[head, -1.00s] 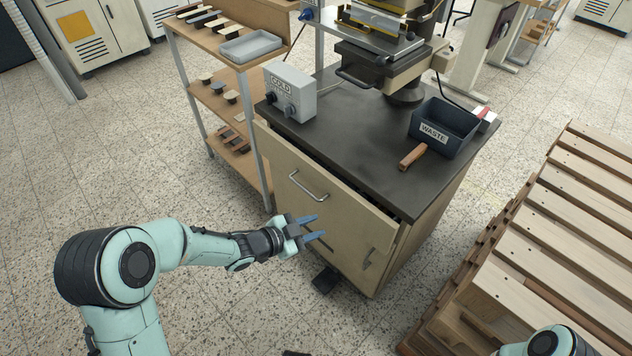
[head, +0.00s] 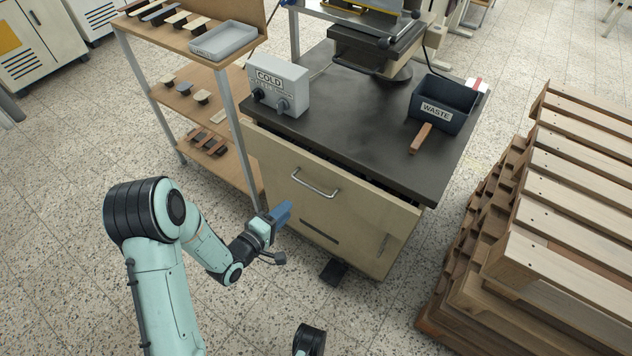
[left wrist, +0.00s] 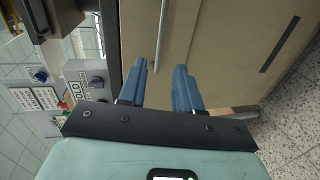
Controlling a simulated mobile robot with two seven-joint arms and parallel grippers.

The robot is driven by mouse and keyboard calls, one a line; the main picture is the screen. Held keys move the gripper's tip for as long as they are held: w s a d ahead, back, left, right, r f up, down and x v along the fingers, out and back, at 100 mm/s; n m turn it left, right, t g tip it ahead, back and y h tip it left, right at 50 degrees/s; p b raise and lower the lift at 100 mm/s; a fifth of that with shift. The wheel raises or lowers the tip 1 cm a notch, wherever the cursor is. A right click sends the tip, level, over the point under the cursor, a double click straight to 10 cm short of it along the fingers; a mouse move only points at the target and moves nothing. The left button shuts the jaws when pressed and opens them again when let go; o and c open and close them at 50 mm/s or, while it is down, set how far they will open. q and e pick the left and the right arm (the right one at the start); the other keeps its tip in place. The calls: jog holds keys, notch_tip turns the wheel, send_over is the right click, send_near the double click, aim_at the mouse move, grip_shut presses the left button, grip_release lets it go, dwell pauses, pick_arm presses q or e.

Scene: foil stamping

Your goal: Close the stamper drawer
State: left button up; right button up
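The stamper drawer (head: 345,205) has a beige front with a silver bar handle (head: 315,186). A dark gap shows between its top edge and the black countertop, so it stands a little open. My left gripper (head: 284,212) is in front of the drawer, low and left of the handle. In the left wrist view its two blue fingers (left wrist: 159,88) are apart with nothing between the tips. The handle (left wrist: 161,38) also shows there, lying beyond the fingers and in line with the space between them; I see no contact. My right gripper is not in view.
On the countertop (head: 375,140) stand a grey COLD control box (head: 280,88), a press (head: 378,45) and a WASTE bin (head: 441,106). A wooden shelf (head: 190,95) is at the left, stacked pallets (head: 545,220) at the right. A dark pedal (head: 334,272) lies below the drawer.

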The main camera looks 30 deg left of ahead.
pick_arm(q)
jog(key=b, duration=0.1)
send_near(309, 185)
jog(key=w+f, duration=0.1)
jog(key=w, duration=0.1)
jog(key=shift+n, duration=0.4)
jog(key=shift+b+x, duration=0.9)
jog(key=shift+x, duration=3.15)
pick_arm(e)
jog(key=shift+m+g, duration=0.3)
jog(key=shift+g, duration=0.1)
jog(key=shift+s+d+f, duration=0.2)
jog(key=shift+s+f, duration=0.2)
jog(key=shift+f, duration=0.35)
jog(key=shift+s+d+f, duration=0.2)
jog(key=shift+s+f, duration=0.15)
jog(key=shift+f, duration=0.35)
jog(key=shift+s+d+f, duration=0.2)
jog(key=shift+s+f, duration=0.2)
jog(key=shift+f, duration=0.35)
pick_arm(q)
jog(key=shift+d, duration=0.1)
jog(key=shift+c, duration=0.4)
grip_shut()
